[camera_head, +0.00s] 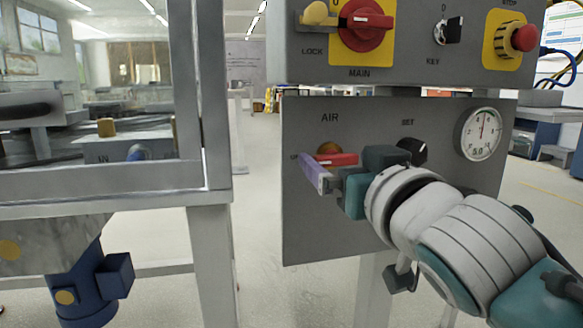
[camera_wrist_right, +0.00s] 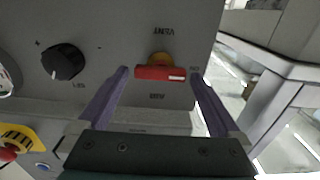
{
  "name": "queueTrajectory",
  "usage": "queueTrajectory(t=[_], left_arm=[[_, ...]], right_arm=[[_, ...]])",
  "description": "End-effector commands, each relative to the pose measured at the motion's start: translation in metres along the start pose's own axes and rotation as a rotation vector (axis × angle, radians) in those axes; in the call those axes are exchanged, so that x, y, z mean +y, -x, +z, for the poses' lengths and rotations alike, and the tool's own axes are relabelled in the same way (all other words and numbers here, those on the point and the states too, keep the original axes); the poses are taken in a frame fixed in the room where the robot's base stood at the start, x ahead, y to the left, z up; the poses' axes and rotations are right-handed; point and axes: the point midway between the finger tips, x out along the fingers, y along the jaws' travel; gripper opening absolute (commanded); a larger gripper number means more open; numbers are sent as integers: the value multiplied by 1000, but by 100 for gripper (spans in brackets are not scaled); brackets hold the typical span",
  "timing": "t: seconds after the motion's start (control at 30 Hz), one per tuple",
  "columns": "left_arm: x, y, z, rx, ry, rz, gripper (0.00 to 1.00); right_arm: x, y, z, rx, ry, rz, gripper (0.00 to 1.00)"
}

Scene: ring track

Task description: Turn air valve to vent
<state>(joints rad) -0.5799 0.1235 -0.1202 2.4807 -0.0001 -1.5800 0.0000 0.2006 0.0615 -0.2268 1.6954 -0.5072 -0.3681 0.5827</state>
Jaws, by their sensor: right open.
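The air valve has a red lever handle (camera_head: 337,160) on a brass-coloured body (camera_head: 330,148), below the AIR label on the lower grey panel. In the right wrist view the red handle (camera_wrist_right: 160,73) lies roughly horizontal, and an upside-down label that seems to read VENT (camera_wrist_right: 164,32) is above it. My right gripper (camera_head: 322,168) is open at the valve. In the wrist view its two purple fingers (camera_wrist_right: 160,76) are spread either side of the handle, with a gap at both ends. In the head view only one finger shows clearly. My left gripper is not in view.
A black SET knob (camera_head: 412,151) and a pressure gauge (camera_head: 481,134) are on the same panel. Above are a red MAIN switch (camera_head: 363,24), a key switch (camera_head: 447,31) and a red stop button (camera_head: 523,38). A metal frame post (camera_head: 200,100) stands left of the panel, with open floor between.

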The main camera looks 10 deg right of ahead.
Motion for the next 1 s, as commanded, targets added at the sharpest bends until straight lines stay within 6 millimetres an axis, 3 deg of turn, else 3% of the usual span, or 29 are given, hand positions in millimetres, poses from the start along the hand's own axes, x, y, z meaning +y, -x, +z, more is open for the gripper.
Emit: queueTrajectory(t=[0.37, 1.0], left_arm=[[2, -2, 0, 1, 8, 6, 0], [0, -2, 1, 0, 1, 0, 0]], right_arm=[[0, -7, 0, -1, 0, 0, 100], [0, -6, 0, -1, -1, 0, 29]])
